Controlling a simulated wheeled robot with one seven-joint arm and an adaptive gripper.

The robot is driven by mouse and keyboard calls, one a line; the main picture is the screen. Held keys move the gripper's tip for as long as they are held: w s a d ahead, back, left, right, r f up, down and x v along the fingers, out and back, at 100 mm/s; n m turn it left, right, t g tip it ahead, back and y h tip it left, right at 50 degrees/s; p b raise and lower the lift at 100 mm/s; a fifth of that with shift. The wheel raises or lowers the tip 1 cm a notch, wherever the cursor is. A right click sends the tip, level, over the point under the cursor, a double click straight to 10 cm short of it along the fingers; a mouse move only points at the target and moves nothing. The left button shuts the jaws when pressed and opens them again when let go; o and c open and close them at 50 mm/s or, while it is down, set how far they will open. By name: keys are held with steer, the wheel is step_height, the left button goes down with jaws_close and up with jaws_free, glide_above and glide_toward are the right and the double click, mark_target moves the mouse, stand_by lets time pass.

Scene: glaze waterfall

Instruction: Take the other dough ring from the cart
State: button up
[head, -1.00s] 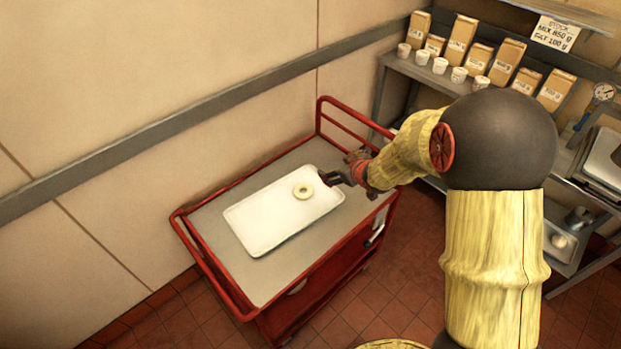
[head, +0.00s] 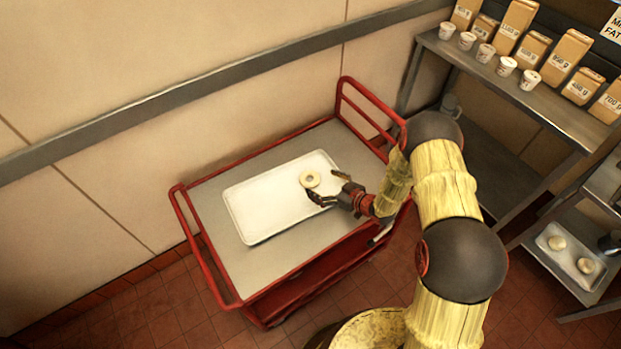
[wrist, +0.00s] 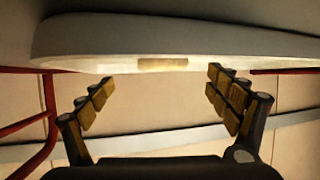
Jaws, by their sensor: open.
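One pale dough ring (head: 316,181) lies flat on the white tray (head: 262,205) on top of the red cart (head: 208,252), in the tray's right half. My gripper (head: 331,188) is open and empty at the tray's right side, with its fingers pointing at the ring. A tan shape, likely the dough ring (wrist: 162,64), shows edge-on against the tray (wrist: 180,35), between and beyond the fingertips.
A red handrail (head: 365,105) rises at the cart's far end. A wall with a grey rail (head: 200,97) runs behind. At right, a shelf (head: 500,95) holds paper bags and white tubs. A lower tray (head: 570,262) holds two pale round pieces. The tray's left half is clear.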

mark_target(316, 182)
steer(key=b+x, duration=0.1)
steer(key=x, duration=0.4)
steer(key=shift+a+r, duration=0.1)
steer(key=shift+a, duration=0.2)
steer(key=shift+s, duration=0.2)
steer(key=c, duration=1.2)
steer(key=shift+d, duration=0.1)
steer(key=shift+c, duration=0.2)
